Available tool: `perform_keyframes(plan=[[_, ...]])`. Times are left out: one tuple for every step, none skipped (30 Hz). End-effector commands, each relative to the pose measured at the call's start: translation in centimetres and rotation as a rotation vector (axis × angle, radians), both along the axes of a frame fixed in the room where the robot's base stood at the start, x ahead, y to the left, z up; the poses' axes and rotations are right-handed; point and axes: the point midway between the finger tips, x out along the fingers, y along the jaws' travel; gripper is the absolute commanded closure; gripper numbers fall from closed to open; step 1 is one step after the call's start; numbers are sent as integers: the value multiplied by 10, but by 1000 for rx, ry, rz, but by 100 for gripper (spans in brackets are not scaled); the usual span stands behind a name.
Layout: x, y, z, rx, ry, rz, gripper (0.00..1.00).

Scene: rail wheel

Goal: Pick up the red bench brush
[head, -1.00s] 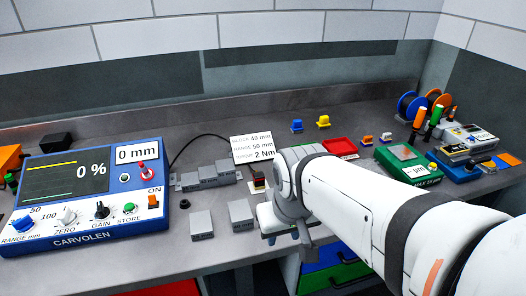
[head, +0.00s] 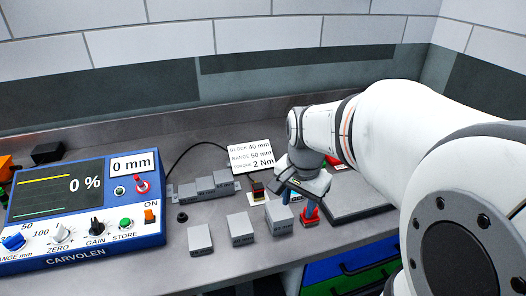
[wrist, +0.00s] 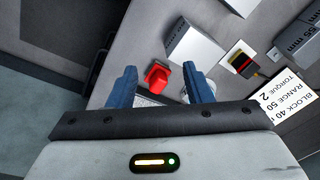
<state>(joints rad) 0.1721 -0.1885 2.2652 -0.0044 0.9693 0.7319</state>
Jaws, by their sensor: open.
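The red bench brush, as far as I can tell the small red piece (head: 310,216), stands near the front edge of the bench, right of the grey blocks. My gripper is above it and partly hides it in the head view. In the wrist view, the red piece (wrist: 158,77) shows between the two blue fingers, a little beyond their tips. My gripper (wrist: 160,70) is open and empty, with a gap on both sides of the red piece. In the head view, my gripper (head: 298,201) points down with its blue fingers apart.
Several grey blocks (head: 241,229) stand left of the red piece, the nearest close to my gripper. A stepped grey block set (head: 205,187), a label card (head: 251,156) and a blue control box (head: 84,211) are farther left. Blue and green drawers (head: 350,265) are below the bench edge.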

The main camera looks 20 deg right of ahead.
Motion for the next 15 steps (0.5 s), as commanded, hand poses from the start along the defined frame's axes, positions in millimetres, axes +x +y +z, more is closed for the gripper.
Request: perform_keyframes(plan=[[12, -14, -1, 13, 23, -135, 55], [17, -21, -2, 20, 33, -210, 55], [24, -29, -3, 28, 44, -302, 55], [28, -35, -4, 32, 53, -365, 55], [32, -40, -6, 36, 59, -421, 55], [36, -46, -7, 40, 67, -484, 55], [38, -50, -8, 43, 71, -525, 55], [40, -53, -9, 44, 77, -559, 55], [42, -56, -11, 47, 81, -593, 55], [43, -58, -12, 47, 83, -613, 55], [44, -59, -14, 48, 85, -626, 55], [44, -60, -17, 49, 86, -638, 55], [45, -61, -21, 49, 87, -643, 55], [44, -61, -24, 49, 88, -644, 55], [44, -60, -29, 49, 88, -644, 55]])
